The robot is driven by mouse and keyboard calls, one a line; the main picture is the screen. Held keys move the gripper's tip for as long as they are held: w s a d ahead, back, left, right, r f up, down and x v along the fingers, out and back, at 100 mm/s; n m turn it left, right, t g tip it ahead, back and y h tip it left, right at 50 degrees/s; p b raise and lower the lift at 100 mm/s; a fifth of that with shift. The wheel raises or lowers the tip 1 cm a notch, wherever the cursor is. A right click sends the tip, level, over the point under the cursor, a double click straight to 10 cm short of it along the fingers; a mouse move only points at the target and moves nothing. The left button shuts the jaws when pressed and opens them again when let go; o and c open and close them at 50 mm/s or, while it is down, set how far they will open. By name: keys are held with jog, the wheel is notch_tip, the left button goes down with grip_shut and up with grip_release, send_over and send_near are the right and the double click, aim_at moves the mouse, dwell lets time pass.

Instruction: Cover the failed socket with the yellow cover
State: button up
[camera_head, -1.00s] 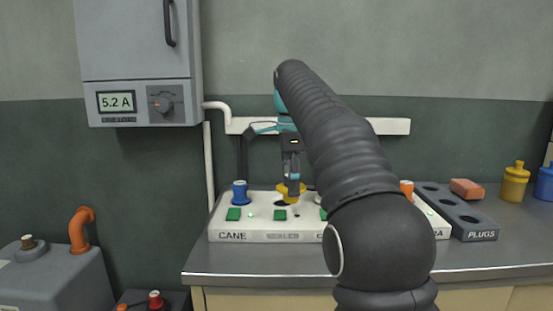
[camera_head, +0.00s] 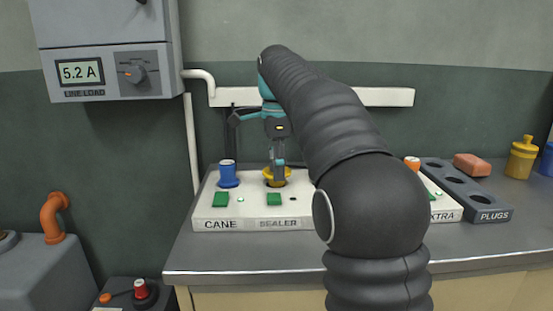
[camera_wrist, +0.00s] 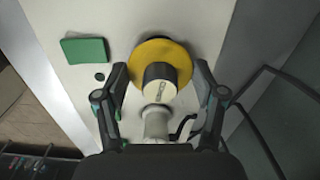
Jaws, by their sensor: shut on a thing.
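The yellow cover (camera_head: 268,175) is a round piece with a wide rim, at the SEALER socket position on the white socket panel (camera_head: 203,211). My gripper (camera_head: 276,172) points down and is shut on it. In the wrist view the cover's yellow disc (camera_wrist: 163,50) lies between my two fingers (camera_wrist: 160,78), with a pale, dark-marked round knob in its middle. A dark patch of the socket (camera_head: 283,184) shows just under the cover in the head view. I cannot tell whether the cover rests flat on the panel.
A blue plug (camera_head: 228,176) stands in the CANE socket to the left. My arm hides the panel's middle-right. A grey PLUGS rack (camera_head: 480,213) is at right. An orange plug (camera_head: 412,163) stands near EXTRA. The display (camera_head: 80,72) reads 5.2 A.

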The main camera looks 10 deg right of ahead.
jog(key=shift+f, duration=0.5)
jog(key=shift+a+p, duration=0.2)
jog(key=shift+p, duration=0.35)
dwell(1.1)
jog(key=shift+f+b, duration=0.4)
jog(key=shift+f, duration=0.2)
dwell(0.5)
jog(key=o, duration=0.8)
